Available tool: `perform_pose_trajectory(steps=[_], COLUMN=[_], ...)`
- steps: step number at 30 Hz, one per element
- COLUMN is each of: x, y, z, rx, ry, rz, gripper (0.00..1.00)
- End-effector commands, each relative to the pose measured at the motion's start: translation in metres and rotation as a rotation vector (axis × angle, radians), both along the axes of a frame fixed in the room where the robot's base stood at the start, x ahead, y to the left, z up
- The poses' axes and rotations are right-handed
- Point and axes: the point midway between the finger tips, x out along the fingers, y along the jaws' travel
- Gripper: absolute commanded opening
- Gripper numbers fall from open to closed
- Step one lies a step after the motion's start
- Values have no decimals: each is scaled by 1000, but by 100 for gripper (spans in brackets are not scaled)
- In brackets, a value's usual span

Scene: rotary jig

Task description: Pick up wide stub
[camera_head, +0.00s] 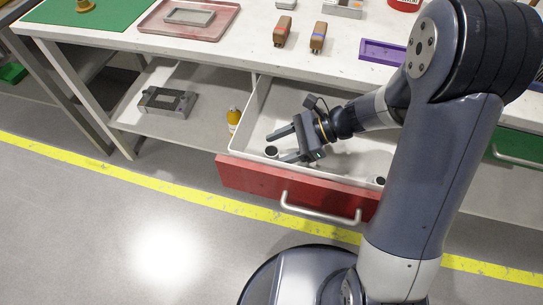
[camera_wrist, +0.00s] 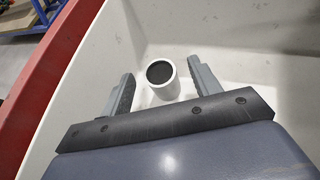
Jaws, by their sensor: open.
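A short white cylinder with a dark round top, likely the wide stub (camera_wrist: 166,88), stands upright in the open red-fronted drawer (camera_head: 262,175). In the wrist view it sits between my two finger tips, with a visible space on each side. In the head view the stub (camera_head: 271,152) shows near the drawer's front left corner, just beyond the finger tips. My gripper (camera_head: 279,146) is open and empty, reaching low into the drawer. A second dark-topped stub (camera_head: 380,181) is at the drawer's front right, partly hidden by my arm.
The drawer's white walls rise close around my gripper. A yellow bottle (camera_head: 234,117) and a grey fixture (camera_head: 166,102) stand on the shelf to the left. The table above holds a red tray (camera_head: 222,27), two brown blocks (camera_head: 318,38) and a purple tray (camera_head: 381,52).

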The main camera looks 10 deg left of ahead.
Motion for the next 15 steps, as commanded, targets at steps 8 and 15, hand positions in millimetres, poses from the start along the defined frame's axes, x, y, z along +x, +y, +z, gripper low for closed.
perform_pose_trajectory(steps=[8, 15], x=[-2, -2], y=[5, 4], z=[-2, -2], rx=[0, 0], ry=[0, 0], rz=[0, 0], gripper=[59, 42])
